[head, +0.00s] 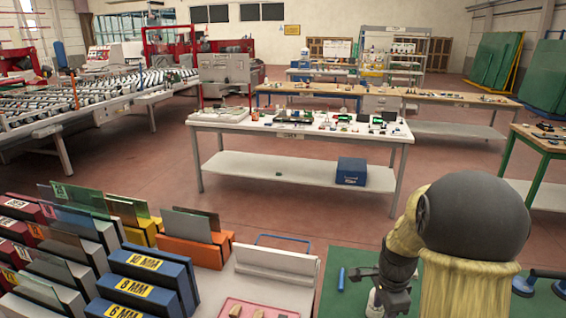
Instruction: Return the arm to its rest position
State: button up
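My arm reaches in from the lower right of the head view, with a large dark rounded joint and yellowish covering. My gripper (384,292) is the dark part low in the picture, over the green mat (342,254). A small white object (373,302) shows right beside its lower end; I cannot tell whether the gripper touches or holds it. The fingertips are not clear, so open or shut does not show.
A blue cylinder (341,279) lies left of my gripper, and a blue suction-cup tool (545,276) lies to the right. Colored slotted blocks (150,283) holding glass pieces, a white holder (276,261) and a pink tray (232,302) stand left. A white workbench (230,124) stands beyond open floor.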

jog(key=s+a+r+n+t, duration=0.2)
jog(key=s+a+n, duration=0.8)
jog(key=n, duration=0.7)
jog(key=shift+s+a+r, duration=0.35)
jog(key=shift+s+r, duration=0.15)
jog(key=shift+r, duration=0.15)
jog(key=shift+c, duration=0.3)
jog(key=shift+c, duration=0.7)
jog(key=shift+w+a, duration=0.1)
